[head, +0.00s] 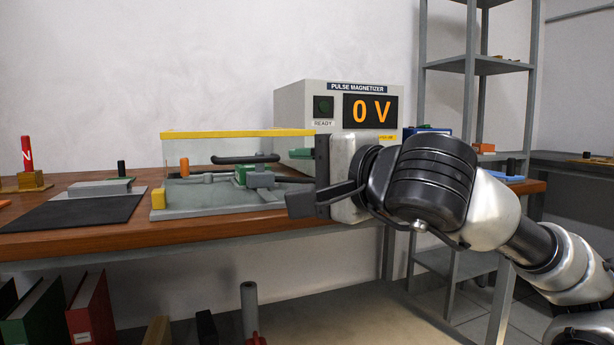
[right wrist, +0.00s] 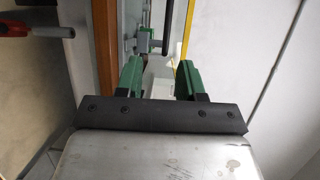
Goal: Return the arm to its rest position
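My right arm comes in from the right in the head view and reaches in front of the bench. Its gripper (head: 306,186) is at the right end of the clear guarded fixture with the yellow top edge (head: 235,133). In the right wrist view its two green finger pads (right wrist: 160,78) stand apart. A pale surface shows between them, and I see nothing clearly gripped. A green clamp with a grey block (head: 258,177) sits in the fixture, beyond the fingertips; it also shows in the right wrist view (right wrist: 146,40). My left gripper is out of view.
The pulse magnetizer (head: 338,120), reading 0 V, stands behind my right gripper. The wooden bench (head: 110,239) carries a black mat (head: 75,212) and a red magnet in a wooden block (head: 28,157) at the left. A metal shelf (head: 480,65) stands at the back right.

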